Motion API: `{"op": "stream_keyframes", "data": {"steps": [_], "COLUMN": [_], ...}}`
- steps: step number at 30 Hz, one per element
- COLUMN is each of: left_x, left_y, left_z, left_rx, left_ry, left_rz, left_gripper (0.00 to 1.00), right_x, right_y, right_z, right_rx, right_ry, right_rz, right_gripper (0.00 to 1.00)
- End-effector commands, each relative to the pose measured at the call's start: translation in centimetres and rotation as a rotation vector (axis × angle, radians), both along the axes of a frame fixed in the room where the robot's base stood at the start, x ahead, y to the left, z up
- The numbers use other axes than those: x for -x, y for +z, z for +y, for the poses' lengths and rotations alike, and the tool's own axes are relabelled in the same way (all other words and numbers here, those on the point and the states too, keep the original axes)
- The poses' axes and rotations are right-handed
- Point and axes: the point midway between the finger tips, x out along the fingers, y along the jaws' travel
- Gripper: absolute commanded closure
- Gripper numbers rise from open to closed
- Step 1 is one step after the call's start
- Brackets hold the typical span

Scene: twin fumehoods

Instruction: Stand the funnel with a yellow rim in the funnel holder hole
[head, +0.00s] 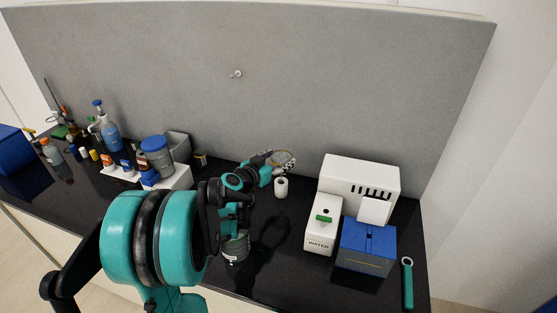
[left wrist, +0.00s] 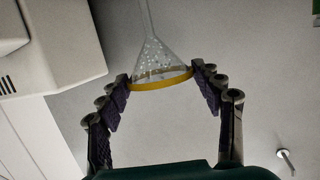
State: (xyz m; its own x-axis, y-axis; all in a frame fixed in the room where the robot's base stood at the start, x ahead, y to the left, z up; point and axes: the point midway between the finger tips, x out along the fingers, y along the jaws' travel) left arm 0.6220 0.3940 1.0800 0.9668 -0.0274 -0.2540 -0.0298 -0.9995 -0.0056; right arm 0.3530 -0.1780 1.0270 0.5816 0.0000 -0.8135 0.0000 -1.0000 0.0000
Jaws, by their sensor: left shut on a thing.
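The funnel (left wrist: 153,50) is clear, with a yellow rim (left wrist: 160,83) and a narrow stem. In the left wrist view its stem points to the top of the picture. My left gripper (left wrist: 163,78) is shut on the rim, one finger at each side. In the head view the left gripper (head: 272,161) holds the funnel (head: 285,157) above the back of the bench, and the stem is hard to make out. A small white cylinder (head: 281,187) stands just below it; I cannot tell whether it is the funnel holder. My right gripper is not in view.
Several bottles crowd the left, near a blue-lidded jar (head: 157,152). A grey wall (head: 330,90) with a hook (head: 237,74) rises behind.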

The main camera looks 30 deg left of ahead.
Motion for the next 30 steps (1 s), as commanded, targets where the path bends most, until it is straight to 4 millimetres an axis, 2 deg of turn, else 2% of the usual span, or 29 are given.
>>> {"op": "stream_keyframes", "data": {"steps": [30], "left_x": [0.0], "left_y": [-2.0], "left_z": [0.0], "left_rx": [0.0], "left_ry": [0.0], "left_rz": [0.0], "left_gripper": [0.62], "right_x": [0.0], "right_y": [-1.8], "right_z": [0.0], "right_rx": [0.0], "right_ry": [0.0], "right_rz": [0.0], "right_gripper": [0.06]}}
